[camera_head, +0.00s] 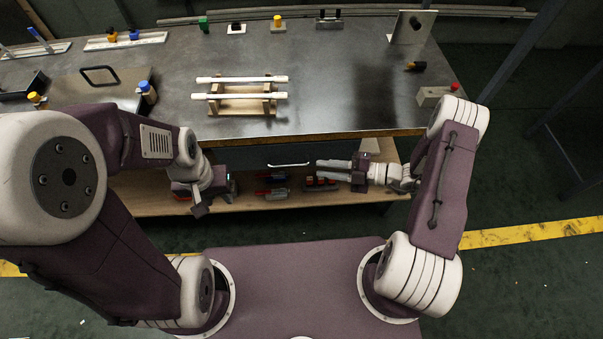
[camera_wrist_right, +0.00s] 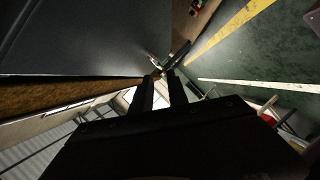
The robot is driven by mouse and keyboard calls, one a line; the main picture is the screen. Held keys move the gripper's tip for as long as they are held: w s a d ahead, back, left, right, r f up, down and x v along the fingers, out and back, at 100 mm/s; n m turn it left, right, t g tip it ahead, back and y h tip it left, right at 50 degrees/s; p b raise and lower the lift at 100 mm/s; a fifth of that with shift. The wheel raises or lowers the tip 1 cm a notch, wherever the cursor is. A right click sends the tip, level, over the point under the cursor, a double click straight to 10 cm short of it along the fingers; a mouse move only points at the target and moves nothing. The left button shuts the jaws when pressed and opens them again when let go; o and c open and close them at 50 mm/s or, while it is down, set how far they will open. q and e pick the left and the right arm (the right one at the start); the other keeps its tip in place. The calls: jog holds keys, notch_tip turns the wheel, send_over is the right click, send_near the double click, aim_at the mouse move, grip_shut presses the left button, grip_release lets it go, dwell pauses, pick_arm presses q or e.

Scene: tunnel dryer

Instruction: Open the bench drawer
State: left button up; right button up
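The bench drawer has a dark grey front (camera_head: 240,158) under the bench top, with a pale bar handle (camera_head: 289,164); it looks shut. My right gripper (camera_head: 320,168) points left, its tips just right of the handle, with a small gap between its fingers. In the right wrist view the dark fingers (camera_wrist_right: 164,78) are apart, and the pale handle (camera_wrist_right: 154,61) shows just beyond their tips, beside the dark drawer front (camera_wrist_right: 80,35). I see nothing held there. My left gripper (camera_head: 200,211) hangs in front of the bench, left of the drawer; its fingers are unclear.
The metal bench top (camera_head: 330,95) carries a wooden rack (camera_head: 240,106) with two white rods. A wooden lower shelf (camera_head: 250,203) holds red and dark tools (camera_head: 272,190). A yellow floor line (camera_head: 530,232) runs behind my arms. The floor at right is clear.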

aim_at(298, 165)
jog(key=x, duration=0.9)
jog(key=shift+w, duration=0.15)
grip_shut()
jog(key=shift+f, duration=0.1)
dwell(1.0)
